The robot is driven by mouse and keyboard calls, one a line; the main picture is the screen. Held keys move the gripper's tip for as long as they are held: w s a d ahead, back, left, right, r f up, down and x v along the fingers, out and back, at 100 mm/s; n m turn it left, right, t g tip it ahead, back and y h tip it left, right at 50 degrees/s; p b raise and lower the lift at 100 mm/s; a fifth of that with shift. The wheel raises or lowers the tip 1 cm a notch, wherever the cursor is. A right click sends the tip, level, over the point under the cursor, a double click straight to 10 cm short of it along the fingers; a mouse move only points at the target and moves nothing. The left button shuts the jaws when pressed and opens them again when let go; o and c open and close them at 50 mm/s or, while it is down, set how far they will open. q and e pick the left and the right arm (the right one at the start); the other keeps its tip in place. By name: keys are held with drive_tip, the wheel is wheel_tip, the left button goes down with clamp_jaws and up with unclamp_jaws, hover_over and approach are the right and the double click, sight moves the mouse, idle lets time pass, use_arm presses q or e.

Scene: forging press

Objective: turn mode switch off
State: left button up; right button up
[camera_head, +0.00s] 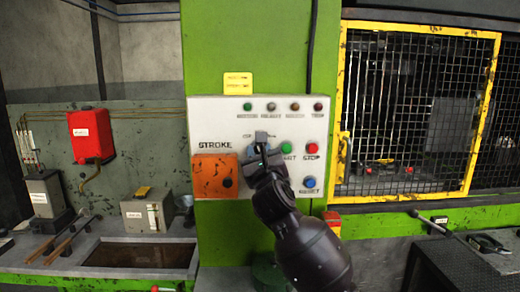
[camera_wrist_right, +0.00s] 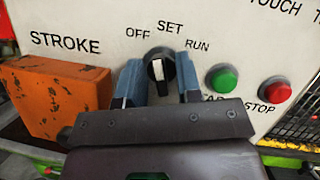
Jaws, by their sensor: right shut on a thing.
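The mode switch is a black round knob (camera_wrist_right: 160,70) with a white pointer line, on the white control panel (camera_wrist_right: 60,15). OFF, SET and RUN are printed around its top. The pointer stands roughly upward, toward the area between OFF and SET; its exact setting is hard to tell. My right gripper (camera_wrist_right: 160,82) has a blue finger on each side of the knob and is shut on it. In the head view my right gripper (camera_head: 262,155) covers the switch. My left gripper is not in view.
An orange STROKE box (camera_head: 214,177) sits left of the switch. A green button (camera_head: 286,148), red STOP button (camera_head: 312,148) and blue RESET button (camera_head: 309,182) are close on the right. A yellow-framed mesh guard (camera_head: 340,110) stands farther right.

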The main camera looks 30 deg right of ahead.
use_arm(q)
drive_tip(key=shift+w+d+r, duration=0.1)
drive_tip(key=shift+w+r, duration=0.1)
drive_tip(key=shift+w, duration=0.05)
use_arm(e)
drive_tip(key=shift+n+y, duration=0.8)
drive_tip(key=shift+n, duration=0.85)
drive_tip(key=shift+n+y, duration=0.8)
drive_tip(key=shift+n, duration=0.85)
drive_tip(key=o, duration=0.5)
drive_tip(key=shift+w, duration=0.1)
drive_tip(key=shift+o, duration=0.2)
use_arm(q)
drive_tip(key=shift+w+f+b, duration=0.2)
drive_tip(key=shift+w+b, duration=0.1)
drive_tip(key=shift+b, duration=0.4)
use_arm(e)
drive_tip(key=v, duration=1)
drive_tip(key=shift+s, duration=0.4)
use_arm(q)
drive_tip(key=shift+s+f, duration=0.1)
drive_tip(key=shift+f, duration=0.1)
use_arm(e)
drive_tip(key=shift+f, duration=0.15)
